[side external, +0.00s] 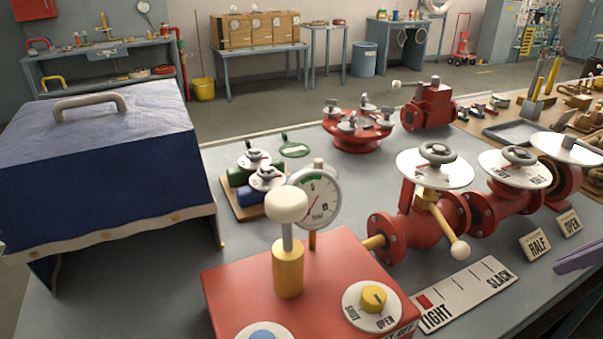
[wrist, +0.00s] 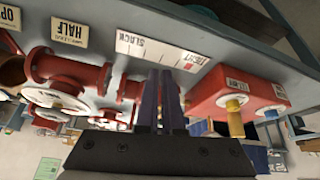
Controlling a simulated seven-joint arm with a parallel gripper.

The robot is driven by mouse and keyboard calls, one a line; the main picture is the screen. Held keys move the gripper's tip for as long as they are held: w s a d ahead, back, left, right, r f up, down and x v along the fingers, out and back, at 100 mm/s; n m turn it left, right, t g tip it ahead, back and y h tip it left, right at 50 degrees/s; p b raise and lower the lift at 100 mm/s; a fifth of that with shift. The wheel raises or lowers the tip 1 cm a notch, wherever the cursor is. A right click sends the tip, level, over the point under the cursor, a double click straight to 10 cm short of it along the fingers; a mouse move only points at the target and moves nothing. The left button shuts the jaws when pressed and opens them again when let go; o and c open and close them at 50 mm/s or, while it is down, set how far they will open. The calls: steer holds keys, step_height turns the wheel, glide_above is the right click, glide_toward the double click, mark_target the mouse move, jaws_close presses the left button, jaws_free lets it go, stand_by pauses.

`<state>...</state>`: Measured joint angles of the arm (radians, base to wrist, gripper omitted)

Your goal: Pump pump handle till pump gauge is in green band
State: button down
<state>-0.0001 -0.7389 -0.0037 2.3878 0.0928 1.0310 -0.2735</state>
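The pump is a red box (side external: 240,282) at the front of the table in the side view. Its pump handle (side external: 287,203) is a cream knob on a grey rod, standing raised above a yellow cylinder (side external: 288,270). The pump gauge (side external: 318,197) stands just behind it, partly covered by the knob. Its green band is at the top; the red needle seems to point lower left, outside the band. My gripper's purple fingers (side external: 578,257) show at the right edge, well apart from the handle. In the wrist view my gripper (wrist: 162,72) is shut and empty; the red box (wrist: 236,90) is to its right.
A yellow knob (side external: 374,297) marked SHUT and OPEN sits on the box. Red valves with white discs (side external: 435,168) and a yellow lever (side external: 459,249) stand between box and gripper. A TIGHT/SLACK plate (side external: 468,292) lies in front. A blue covered case (side external: 110,170) stands left.

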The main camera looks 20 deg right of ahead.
steer(key=w+a+r+n+g+y, duration=0.1)
steer(key=w+a+r+n+y, duration=0.1)
steer(key=w+a+r+n, duration=0.4)
steer(key=w+a+r+n+y, duration=0.2)
steer(key=a+r, duration=0.2)
steer(key=r, duration=0.5)
steer(key=w+a+r+n+g+y, duration=0.1)
steer(key=w+a+r+n+y, duration=0.15)
steer(key=w+a+r, duration=0.35)
steer(key=w+a+r+n+g+y, duration=0.1)
steer(key=w+a+n+g, duration=0.2)
steer(key=w+a, duration=0.3)
steer(key=shift+a+n, duration=0.85)
steer(key=shift+a, duration=0.3)
steer(key=shift+w+a+y, duration=0.1)
steer(key=shift+y, duration=0.15)
glide_above(277, 199)
steer(key=d, duration=0.3)
step_height(277, 199, down, 7)
steer(key=shift+d+r, duration=0.1)
step_height(277, 199, down, 3)
steer(key=shift+f, duration=0.6)
